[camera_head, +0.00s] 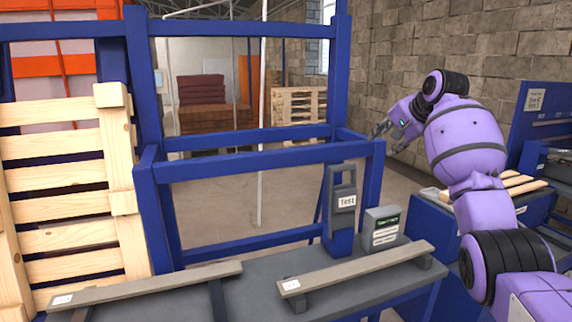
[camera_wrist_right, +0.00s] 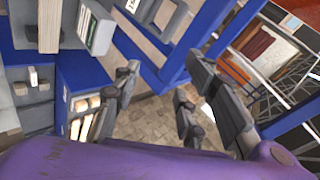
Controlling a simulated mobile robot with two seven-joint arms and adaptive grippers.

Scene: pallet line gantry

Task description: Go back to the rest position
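My right arm is purple with black bands and reaches in from the right in the head view. Its gripper (camera_head: 380,131) is raised beside the right end of the blue gantry frame (camera_head: 360,165). In the right wrist view the gripper (camera_wrist_right: 160,88) has its dark fingers spread apart with nothing between them. Floor and blue frame bars show beyond the fingers. My left arm and left gripper are in neither view.
A grey bench (camera_head: 255,300) with two long grey bars stands in front. It carries a "Test" holder (camera_head: 343,200) and a small display box (camera_head: 383,228). A wooden pallet (camera_head: 65,205) stands upright at left. Another blue bench (camera_head: 545,205) holds wooden slats at right.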

